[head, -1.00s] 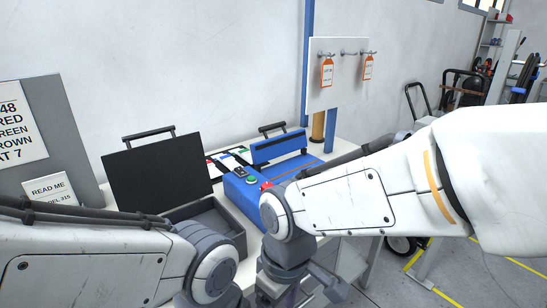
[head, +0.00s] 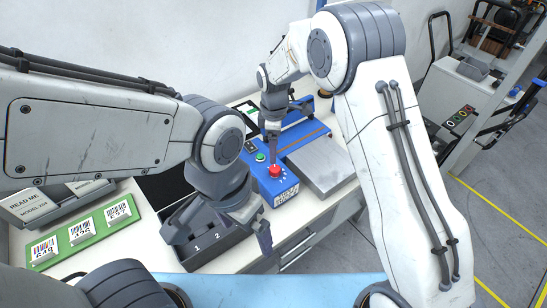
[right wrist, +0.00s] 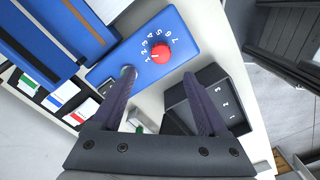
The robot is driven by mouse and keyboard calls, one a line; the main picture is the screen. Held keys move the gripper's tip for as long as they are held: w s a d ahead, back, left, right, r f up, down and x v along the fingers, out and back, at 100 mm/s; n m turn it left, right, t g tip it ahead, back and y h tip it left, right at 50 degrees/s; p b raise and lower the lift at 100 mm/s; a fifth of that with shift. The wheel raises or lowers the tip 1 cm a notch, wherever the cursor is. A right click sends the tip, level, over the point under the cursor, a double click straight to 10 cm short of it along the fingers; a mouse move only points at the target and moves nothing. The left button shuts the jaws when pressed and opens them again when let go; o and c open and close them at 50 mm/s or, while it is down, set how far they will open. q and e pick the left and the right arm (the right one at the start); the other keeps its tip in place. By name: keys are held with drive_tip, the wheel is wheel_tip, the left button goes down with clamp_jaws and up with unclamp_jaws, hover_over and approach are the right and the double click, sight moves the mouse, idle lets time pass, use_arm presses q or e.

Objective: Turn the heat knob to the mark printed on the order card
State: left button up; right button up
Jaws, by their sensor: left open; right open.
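The heat knob (head: 275,171) is a red round knob on the blue machine (head: 287,194). In the right wrist view the knob (right wrist: 161,54) has white numbers from 1 to 7 around it; a small pale mark on it seems to face the low numbers. My right gripper (head: 272,148) is open, pointing down close above the knob. In the right wrist view its fingertips (right wrist: 157,76) stand apart, with the knob just beyond the gap, not clasped. My left gripper (head: 220,237) is open and empty over the black tray. The order card is out of view.
The black tray (head: 208,262) with numbered compartments stands in front of the machine. A green button (head: 260,157) sits beside the knob. A grey plate (head: 322,160) is right of it.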

sight(275, 168)
wheel_tip(275, 168, down, 9)
drive_tip(key=shift+s+d+f+p, duration=0.1)
drive_tip(key=shift+p, duration=1.05)
clamp_jaws()
